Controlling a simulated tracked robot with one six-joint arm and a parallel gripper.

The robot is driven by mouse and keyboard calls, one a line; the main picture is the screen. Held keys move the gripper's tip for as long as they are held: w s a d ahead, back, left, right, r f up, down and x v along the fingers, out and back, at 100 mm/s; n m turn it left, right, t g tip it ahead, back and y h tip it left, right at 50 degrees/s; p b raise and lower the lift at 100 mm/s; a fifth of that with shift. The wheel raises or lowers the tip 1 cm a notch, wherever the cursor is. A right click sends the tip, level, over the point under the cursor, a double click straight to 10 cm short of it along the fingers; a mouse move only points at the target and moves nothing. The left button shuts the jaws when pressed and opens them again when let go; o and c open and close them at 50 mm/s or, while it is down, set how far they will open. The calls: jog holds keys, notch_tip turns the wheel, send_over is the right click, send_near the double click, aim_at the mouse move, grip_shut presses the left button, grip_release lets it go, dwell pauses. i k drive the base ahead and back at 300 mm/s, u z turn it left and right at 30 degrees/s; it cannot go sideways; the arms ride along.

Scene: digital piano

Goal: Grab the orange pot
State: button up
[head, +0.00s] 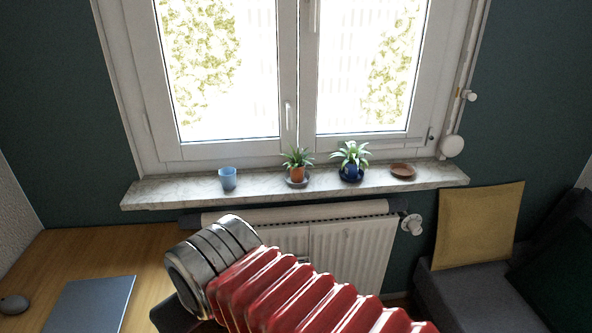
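The orange pot (297,174) holds a small green spiky plant (297,157) and stands upright on a light saucer (298,183) on the marble windowsill (250,193), near its middle. Nothing covers the pot. My arm, with red bellows and a metal collar, comes in from the lower right and ends below and to the left of the pot, in front of the radiator. The fingers of my gripper are not visible, so I cannot see whether it is open or holds anything.
A blue pot with a plant (351,170) stands right of the orange pot. A brown dish (403,170) lies further right and a blue cup (228,179) stands left. The window (290,150) is behind. The radiator (352,250) is below. A wooden desk (125,250) is at left.

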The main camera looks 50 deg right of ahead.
aim_at(297, 168)
jog(key=z, duration=0.6)
jog(key=i, duration=1.05)
jog(key=z, duration=0.25)
